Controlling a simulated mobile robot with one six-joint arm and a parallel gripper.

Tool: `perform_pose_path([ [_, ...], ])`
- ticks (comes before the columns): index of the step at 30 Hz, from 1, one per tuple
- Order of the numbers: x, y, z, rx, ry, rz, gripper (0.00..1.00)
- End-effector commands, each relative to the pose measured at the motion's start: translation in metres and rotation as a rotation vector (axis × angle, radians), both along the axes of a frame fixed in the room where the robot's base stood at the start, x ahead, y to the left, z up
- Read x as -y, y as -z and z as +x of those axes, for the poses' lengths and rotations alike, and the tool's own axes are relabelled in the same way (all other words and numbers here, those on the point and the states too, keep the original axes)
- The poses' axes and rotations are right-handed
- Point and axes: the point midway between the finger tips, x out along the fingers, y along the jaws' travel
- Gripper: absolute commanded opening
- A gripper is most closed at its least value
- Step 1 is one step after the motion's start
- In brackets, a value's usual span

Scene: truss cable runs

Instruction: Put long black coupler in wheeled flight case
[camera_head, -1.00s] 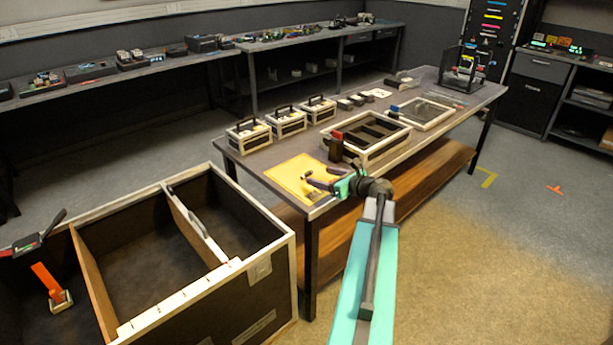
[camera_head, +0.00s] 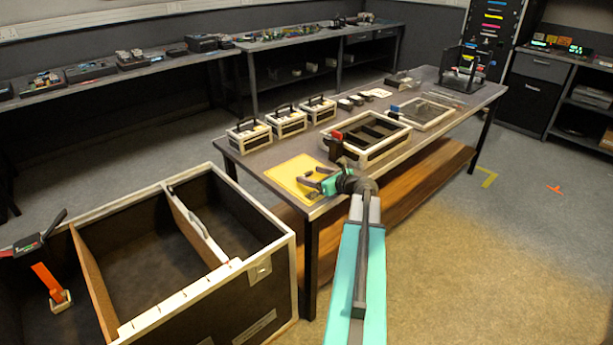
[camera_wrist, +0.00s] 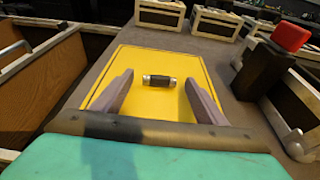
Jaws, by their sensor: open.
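The coupler (camera_wrist: 159,81) is a short-looking dark cylinder with silvery ends, lying on a yellow mat (camera_wrist: 188,60) in the wrist view. It lies crosswise between my two fingers, beyond their base and apart from both. My gripper (camera_wrist: 158,85) is open and empty above the mat. In the head view my gripper (camera_head: 311,178) is over the yellow mat (camera_head: 287,171) at the table's near corner, and the coupler cannot be made out there. The flight case (camera_head: 262,269) is the large open black case with pale edges at lower left, with inner dividers. Its wheels are not visible.
Three small latched cases (camera_head: 285,121) stand along the table's far side. A framed tray (camera_head: 365,138) and a dark block with a red top (camera_wrist: 290,37) stand right of the mat. An orange strap (camera_head: 47,281) shows in the flight case's left part.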

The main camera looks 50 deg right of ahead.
Motion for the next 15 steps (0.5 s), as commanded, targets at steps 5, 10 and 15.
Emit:
perform_pose_path([
  [5, 0.0012, 0.0039, 0.0126, 0.0, -0.001, 0.0, 0.66],
  [10, 0.0009, 0.0043, 0.0133, 0.0, 0.0, 0.0, 0.66],
  [15, 0.0009, 0.0043, 0.0131, 0.0, 0.0, 0.0, 0.66],
])
